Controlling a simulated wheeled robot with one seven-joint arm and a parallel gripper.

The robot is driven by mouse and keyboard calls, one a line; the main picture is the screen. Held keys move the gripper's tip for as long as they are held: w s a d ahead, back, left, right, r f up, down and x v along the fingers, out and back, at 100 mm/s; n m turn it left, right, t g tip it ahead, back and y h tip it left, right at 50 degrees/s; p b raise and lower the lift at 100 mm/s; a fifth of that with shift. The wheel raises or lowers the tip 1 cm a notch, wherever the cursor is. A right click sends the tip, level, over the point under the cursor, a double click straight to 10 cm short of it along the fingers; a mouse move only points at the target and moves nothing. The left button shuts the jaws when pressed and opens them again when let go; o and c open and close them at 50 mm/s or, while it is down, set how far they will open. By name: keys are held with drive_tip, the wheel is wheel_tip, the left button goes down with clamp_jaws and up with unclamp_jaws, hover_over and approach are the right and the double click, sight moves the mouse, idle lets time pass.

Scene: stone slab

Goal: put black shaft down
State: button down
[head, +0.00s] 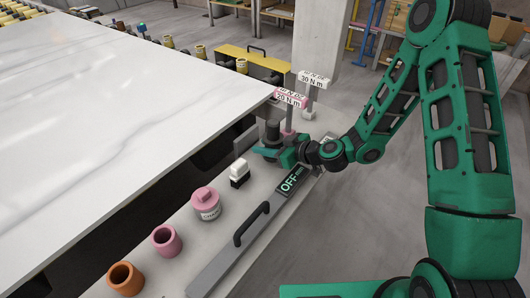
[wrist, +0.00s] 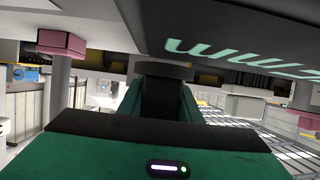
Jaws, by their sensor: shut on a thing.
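The black shaft (head: 272,132) stands roughly upright at my gripper (head: 272,152), over the far part of the grey ledge beside the stone slab. My gripper is shut on it. In the wrist view the dark round end of the shaft (wrist: 165,70) shows between the fingers of my gripper (wrist: 163,98). The shaft's lower part is hidden by my gripper in the head view, so I cannot tell whether it touches the ledge.
The white slab (head: 120,85) fills the left. On the ledge (head: 190,245) are a dark "OFF" display (head: 293,180), a white-and-black block (head: 239,172), a pink jar (head: 206,203), pink (head: 166,241) and orange (head: 125,279) rings, and torque-labelled tools (head: 290,98) close behind my gripper.

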wheel_tip(320, 180, down, 3)
drive_tip(key=shift+r, duration=0.2)
drive_tip(key=shift+s+f, duration=0.15)
drive_tip(key=shift+f, duration=0.2)
